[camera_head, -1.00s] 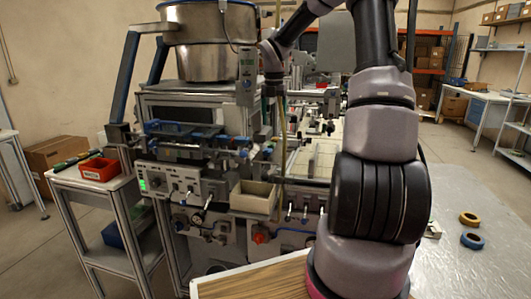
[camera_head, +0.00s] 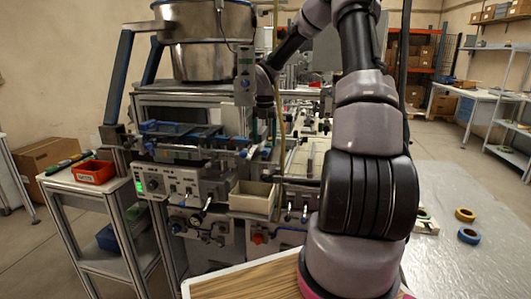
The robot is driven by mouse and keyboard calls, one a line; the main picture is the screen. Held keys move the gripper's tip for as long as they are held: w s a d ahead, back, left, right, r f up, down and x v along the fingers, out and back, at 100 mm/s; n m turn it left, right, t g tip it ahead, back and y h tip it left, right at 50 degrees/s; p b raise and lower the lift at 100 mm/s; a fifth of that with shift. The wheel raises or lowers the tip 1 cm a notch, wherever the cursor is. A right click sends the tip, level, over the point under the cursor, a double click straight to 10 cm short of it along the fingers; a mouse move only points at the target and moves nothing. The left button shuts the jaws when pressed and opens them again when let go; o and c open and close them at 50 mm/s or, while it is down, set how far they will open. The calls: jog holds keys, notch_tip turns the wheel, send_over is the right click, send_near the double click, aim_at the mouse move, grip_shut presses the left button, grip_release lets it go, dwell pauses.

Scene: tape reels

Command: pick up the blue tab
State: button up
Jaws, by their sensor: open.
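A blue ring-shaped reel (camera_head: 468,235) lies flat on the pale grey table (camera_head: 455,270) at the right. It is the blue piece that best fits the blue tab; no separate tab can be made out. A yellow reel (camera_head: 464,214) lies just behind it, apart from it. My arm rises at the centre right and bends over to the left. My gripper (camera_head: 263,126) hangs down in front of the machine, small and dark, far left of the blue reel. It is open, and nothing shows in it.
A green reel and a pale piece (camera_head: 427,226) lie near my arm, partly hidden. A wooden board with a white rim (camera_head: 235,285) is in front. The machine (camera_head: 215,190) with a beige bin (camera_head: 252,197) fills the centre left. A red bin (camera_head: 94,172) stands on a side cart.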

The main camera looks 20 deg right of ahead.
aim_at(265, 151)
notch_tip(265, 151, down, 4)
jog(key=shift+r, duration=0.15)
grip_shut()
jog(key=shift+r, duration=0.15)
